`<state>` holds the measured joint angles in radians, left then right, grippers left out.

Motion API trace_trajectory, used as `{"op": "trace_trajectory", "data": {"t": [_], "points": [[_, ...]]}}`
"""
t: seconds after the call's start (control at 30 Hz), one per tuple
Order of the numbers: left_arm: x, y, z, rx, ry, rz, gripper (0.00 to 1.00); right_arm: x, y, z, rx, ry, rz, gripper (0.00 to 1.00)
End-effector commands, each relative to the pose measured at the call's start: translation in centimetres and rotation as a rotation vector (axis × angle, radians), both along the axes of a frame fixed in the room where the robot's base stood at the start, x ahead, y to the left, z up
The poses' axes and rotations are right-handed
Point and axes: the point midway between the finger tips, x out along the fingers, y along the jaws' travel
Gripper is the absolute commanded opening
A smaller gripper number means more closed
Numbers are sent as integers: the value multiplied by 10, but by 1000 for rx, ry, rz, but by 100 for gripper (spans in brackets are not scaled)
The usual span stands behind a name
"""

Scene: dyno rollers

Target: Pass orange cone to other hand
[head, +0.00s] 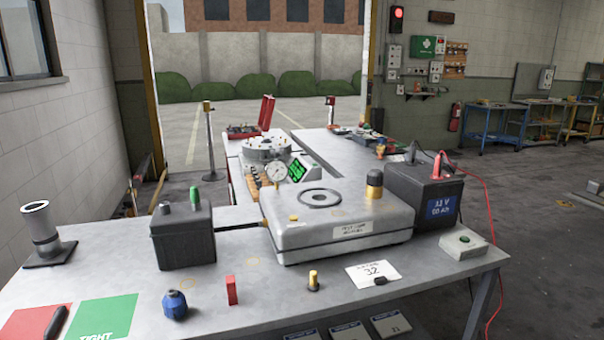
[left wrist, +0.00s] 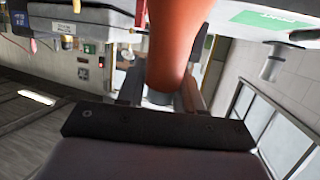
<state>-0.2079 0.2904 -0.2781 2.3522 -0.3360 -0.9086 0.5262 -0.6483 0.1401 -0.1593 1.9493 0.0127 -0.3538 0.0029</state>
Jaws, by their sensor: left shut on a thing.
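The orange cone (left wrist: 180,40) fills the upper middle of the left wrist view, close to the camera. Its upper part runs out of the picture, so I cannot see its whole shape. My left gripper (left wrist: 160,95) is shut on the cone, with one dark finger on either side of it. Neither the cone nor any gripper shows in the head view. My right gripper is in neither view.
The grey workbench (head: 130,260) holds a dark battery (head: 183,236), a grey case (head: 340,225), a larger battery (head: 425,195), a blue knob (head: 175,305), a red block (head: 231,290) and a metal cylinder (head: 40,228). A green mat (head: 105,315) lies front left.

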Motion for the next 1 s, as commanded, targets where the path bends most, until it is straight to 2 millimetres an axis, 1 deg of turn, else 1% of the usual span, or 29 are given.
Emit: {"op": "trace_trajectory", "data": {"t": [0.1,0.27,0.37,0.47,0.57,0.8,1.0], "points": [[-6,-8,-3,-7,-4,-12,4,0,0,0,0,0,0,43],[-7,-10,-3,-6,-7,-15,4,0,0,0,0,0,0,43],[-7,-13,-1,-7,-8,-31,4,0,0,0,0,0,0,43],[-7,-23,7,-5,-11,-79,4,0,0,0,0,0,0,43],[-10,-40,18,-4,-11,-159,4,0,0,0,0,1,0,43],[-17,-91,50,0,-12,-396,4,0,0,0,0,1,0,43],[-21,-125,70,0,-8,-555,4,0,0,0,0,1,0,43]]}}
